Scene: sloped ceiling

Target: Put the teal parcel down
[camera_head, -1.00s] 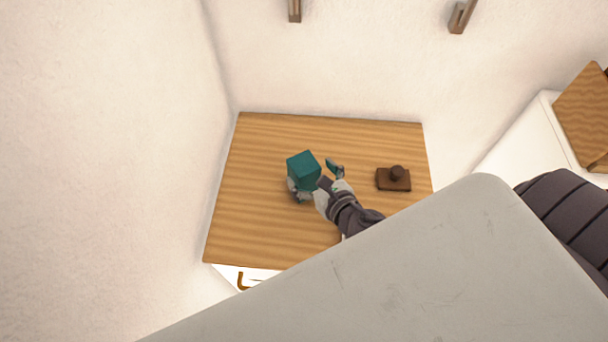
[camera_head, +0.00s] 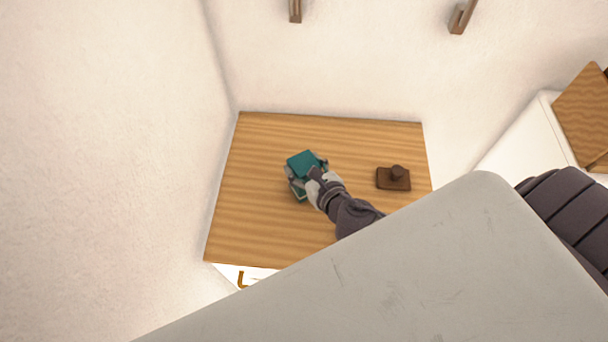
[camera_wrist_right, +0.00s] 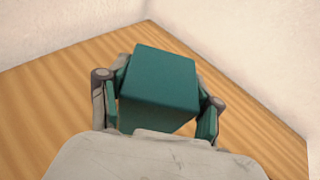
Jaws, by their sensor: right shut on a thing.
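The teal parcel (camera_head: 302,162) is a small box over the left middle part of the wooden tabletop (camera_head: 260,225). My right gripper (camera_head: 307,174) is shut on it, with one finger on each side. In the right wrist view the parcel (camera_wrist_right: 160,80) sits between the two fingers of the gripper (camera_wrist_right: 160,108). Its lower part is hidden by the gripper, so I cannot tell whether it touches the tabletop. My left gripper is not in view.
A dark brown block with a round knob (camera_head: 394,178) stands on the tabletop to the right of the parcel. Walls rise at the left and back of the table. A white unit with a wooden panel (camera_head: 585,115) is at the far right. The tabletop's left part is clear.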

